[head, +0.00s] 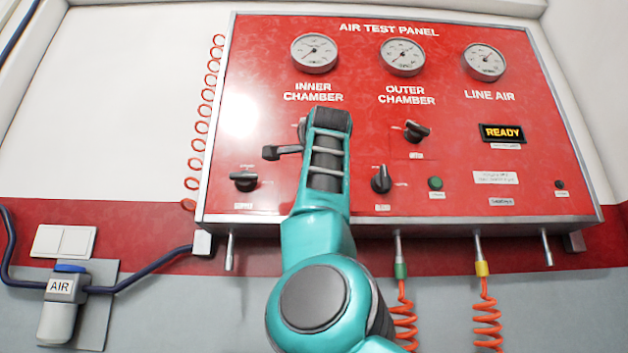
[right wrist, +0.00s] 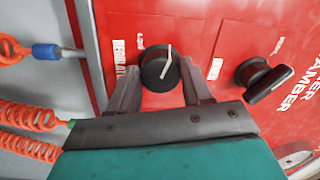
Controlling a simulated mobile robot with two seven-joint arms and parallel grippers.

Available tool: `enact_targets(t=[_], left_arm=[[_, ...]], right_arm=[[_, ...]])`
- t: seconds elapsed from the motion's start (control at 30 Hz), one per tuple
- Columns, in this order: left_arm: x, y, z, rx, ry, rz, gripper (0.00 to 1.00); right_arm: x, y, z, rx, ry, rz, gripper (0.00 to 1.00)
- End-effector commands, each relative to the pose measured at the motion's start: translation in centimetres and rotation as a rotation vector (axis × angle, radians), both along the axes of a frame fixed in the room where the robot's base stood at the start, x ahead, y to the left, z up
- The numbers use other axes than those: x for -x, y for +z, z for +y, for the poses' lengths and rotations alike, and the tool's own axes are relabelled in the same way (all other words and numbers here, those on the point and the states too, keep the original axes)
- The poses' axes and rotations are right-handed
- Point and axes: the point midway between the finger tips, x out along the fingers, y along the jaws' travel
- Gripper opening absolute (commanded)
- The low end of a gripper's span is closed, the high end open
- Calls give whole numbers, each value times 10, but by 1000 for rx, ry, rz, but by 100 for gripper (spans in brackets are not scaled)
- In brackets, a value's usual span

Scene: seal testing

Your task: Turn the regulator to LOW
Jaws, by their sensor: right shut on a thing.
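The regulator is a round black knob (right wrist: 160,68) with a white pointer line, low on the red panel in the right wrist view. The line runs nearly upright in that view, its upper end tilted slightly right. A small label that looks like LOW (right wrist: 140,41) is at the knob's upper left, and a REGULATOR label (right wrist: 118,60) is to its left. My right gripper (right wrist: 158,90) is shut on the knob, one finger on each side. In the head view my right arm hides the knob and the fingertips. My left gripper is in neither view.
The red panel (head: 450,215) carries several gauges, a supply knob (head: 243,181), a bleed knob (head: 381,180), an outer knob (head: 417,131) and a lit READY display (head: 502,132). Another black knob (right wrist: 262,82) is close right of my gripper in the wrist view. Orange hoses (head: 487,315) hang below.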

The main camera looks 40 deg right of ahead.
Motion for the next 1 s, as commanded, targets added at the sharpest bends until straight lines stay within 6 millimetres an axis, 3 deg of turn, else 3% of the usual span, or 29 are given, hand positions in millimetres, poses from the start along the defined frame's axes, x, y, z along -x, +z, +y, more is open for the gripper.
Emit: enact_targets(t=[1.0], left_arm=[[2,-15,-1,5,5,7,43]], right_arm=[[1,-1,-1,706,3,595,19]])
